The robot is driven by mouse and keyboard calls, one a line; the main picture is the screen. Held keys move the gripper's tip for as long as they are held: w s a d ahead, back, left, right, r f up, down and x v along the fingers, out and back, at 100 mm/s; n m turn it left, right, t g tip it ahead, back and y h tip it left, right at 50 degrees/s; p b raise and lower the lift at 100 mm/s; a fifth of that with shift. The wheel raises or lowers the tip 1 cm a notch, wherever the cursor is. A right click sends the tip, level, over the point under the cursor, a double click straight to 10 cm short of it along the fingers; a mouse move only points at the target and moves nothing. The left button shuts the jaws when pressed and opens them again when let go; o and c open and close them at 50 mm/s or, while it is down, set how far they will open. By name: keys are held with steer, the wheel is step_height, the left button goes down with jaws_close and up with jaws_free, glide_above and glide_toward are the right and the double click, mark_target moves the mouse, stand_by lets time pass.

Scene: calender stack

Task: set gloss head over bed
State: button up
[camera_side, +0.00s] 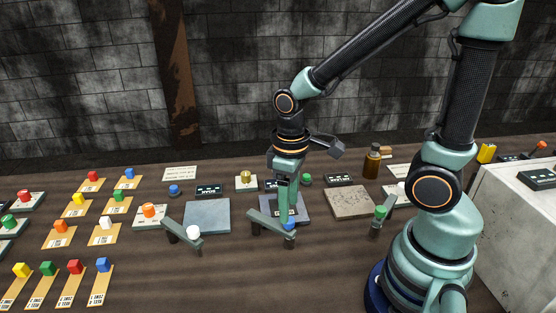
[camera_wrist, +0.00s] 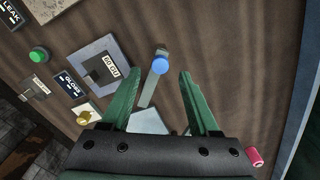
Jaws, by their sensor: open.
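The gloss sign (camera_wrist: 71,84) stands beside a grey plate with a dark labelled centre, the bed (camera_wrist: 127,82). In the side view the bed (camera_side: 305,214) is partly hidden behind my gripper. A grey swing arm, the head (camera_side: 265,228), lies along the front of the bed, beside it and not over it. Its blue knob (camera_side: 289,227) is at its right end; the knob also shows in the wrist view (camera_wrist: 160,66). My gripper (camera_side: 289,217) is open and points down just above the knob. In the wrist view the knob sits between the open fingertips (camera_wrist: 161,78), with no clear contact.
A swing arm with a white knob (camera_side: 193,232) stands left, before a blue-grey plate (camera_side: 207,216). One with a green knob (camera_side: 380,212) stands right, near a stone-like plate (camera_side: 350,203). A brown bottle (camera_side: 371,162) stands behind. Several coloured-knob pieces fill the left.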

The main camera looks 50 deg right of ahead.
mark_target(270, 224)
steer(key=shift+f, duration=1.8)
jaws_close()
steer(key=shift+r, duration=0.1)
